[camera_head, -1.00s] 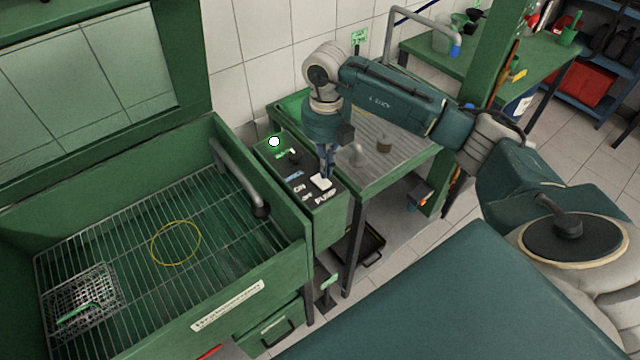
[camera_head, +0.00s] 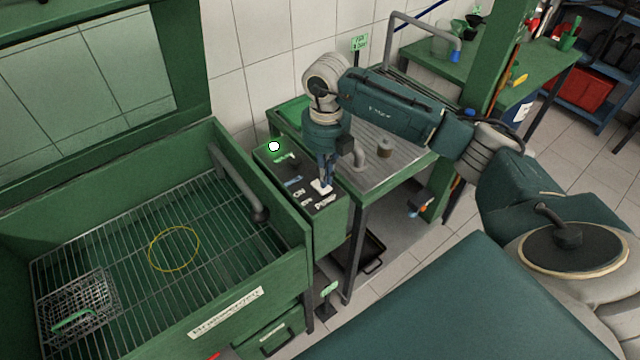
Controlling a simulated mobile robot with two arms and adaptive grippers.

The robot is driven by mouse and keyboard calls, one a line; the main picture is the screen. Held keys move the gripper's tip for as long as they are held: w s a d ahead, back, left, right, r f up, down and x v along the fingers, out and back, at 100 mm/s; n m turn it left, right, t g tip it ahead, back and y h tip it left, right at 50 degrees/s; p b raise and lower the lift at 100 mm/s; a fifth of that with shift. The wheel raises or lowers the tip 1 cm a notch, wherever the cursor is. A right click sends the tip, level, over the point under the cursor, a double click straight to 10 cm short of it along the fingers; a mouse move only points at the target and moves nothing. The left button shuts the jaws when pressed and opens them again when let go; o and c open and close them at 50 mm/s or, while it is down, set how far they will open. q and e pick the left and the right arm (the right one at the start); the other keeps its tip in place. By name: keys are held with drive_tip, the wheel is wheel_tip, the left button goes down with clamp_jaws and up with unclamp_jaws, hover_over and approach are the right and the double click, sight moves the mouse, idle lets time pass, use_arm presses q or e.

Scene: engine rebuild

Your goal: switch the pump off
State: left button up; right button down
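The pump switch (camera_head: 321,187) is a small white rocker on the dark top of the green control box (camera_head: 328,232), beside printed ON, OFF and PUMP labels. My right gripper (camera_head: 325,180) points straight down over it, its narrow fingers together with nothing between them. The fingertips are at the switch's far edge and partly cover it; whether they touch it, I cannot tell. Which way the rocker is tipped is too small to tell. A round lamp (camera_head: 274,146) on the box glows white-green. My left gripper is not in view.
A green wash basin (camera_head: 228,306) with a wire grate, a mesh basket (camera_head: 75,308) and a yellow ring (camera_head: 174,249) is at left. A grey spout (camera_head: 238,185) arches over its right side. A metal-topped bench (camera_head: 405,160) stands behind my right arm.

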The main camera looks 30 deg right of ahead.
drive_tip(key=shift+s+f+b, duration=0.1)
drive_tip(key=shift+f+b, duration=0.8)
drive_tip(key=shift+f, duration=0.35)
idle(1.0)
drive_tip(key=shift+r, duration=0.1)
drive_tip(key=shift+r+p, duration=0.7)
drive_tip(key=shift+r, duration=0.1)
drive_tip(key=shift+r+p, duration=1.55)
drive_tip(key=shift+r, duration=1.1)
